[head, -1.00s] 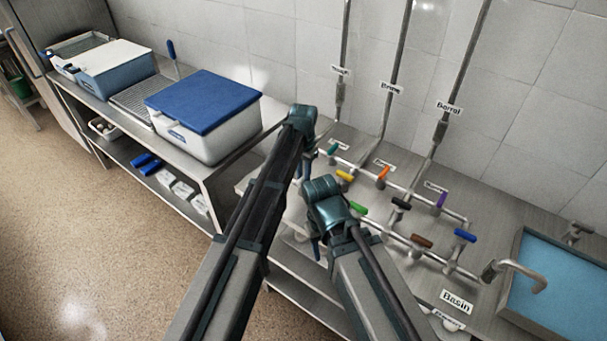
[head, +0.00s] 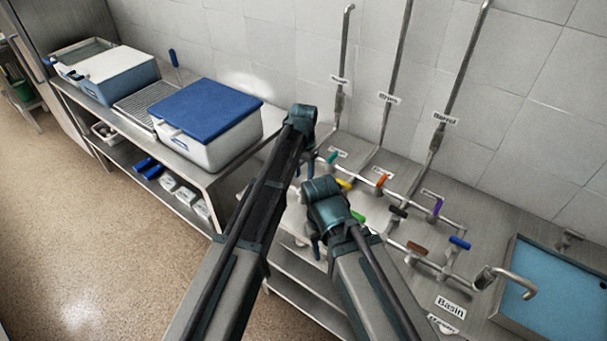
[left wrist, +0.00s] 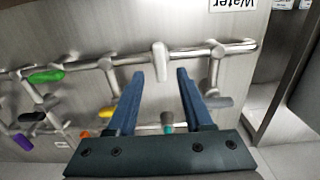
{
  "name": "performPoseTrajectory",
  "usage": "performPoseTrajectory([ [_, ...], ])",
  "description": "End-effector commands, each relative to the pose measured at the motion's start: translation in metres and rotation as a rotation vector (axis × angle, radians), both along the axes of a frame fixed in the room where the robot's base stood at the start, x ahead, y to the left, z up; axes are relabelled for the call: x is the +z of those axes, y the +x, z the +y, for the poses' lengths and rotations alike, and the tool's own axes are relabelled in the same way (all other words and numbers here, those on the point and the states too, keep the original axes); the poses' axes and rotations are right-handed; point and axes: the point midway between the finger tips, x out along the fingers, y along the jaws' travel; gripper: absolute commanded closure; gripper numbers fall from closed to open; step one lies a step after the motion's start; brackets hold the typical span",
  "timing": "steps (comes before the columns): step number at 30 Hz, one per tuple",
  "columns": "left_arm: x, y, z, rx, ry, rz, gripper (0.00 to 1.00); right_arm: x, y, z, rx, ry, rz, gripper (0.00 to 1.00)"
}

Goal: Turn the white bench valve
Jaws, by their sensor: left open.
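The white valve handle (left wrist: 159,62) is in the left wrist view, on a metal pipe that runs over the steel bench. My left gripper (left wrist: 160,74) is open, with one blue finger on each side of the handle's line. The handle's free end lies between the fingertips, with a gap visible on both sides. In the head view my own arms largely hide this part of the bench, and I cannot make out the white handle clearly there.
Nearby are a green handle (left wrist: 46,76), a yellow handle (left wrist: 106,113), a grey handle (left wrist: 216,102) and a teal handle (left wrist: 167,123). A "Water" label (left wrist: 233,4) lies past the pipe. A blue basin (head: 555,295) is at right; a blue-lidded box (head: 208,105) stands at left.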

Motion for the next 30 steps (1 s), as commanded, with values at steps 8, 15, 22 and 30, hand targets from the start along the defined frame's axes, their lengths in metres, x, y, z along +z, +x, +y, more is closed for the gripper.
performPoseTrajectory([
  [8, 0.051, 0.0, 0.0, 0.0, 0.0, 0.0, 0.49, 0.052, 0.0, 0.0, -0.002, 0.001, 0.0, 0.5],
  [15, 0.086, 0.0, 0.0, -0.001, 0.0, 0.0, 0.49, 0.086, 0.0, 0.0, -0.011, 0.002, -0.001, 0.5],
  [22, 0.098, 0.0, 0.0, -0.001, 0.0, 0.0, 0.49, 0.098, 0.0, 0.0, -0.015, 0.002, -0.001, 0.5],
  [30, 0.096, 0.0, 0.0, -0.001, 0.0, 0.0, 0.49, 0.096, 0.0, 0.0, -0.015, 0.002, -0.001, 0.5],
])
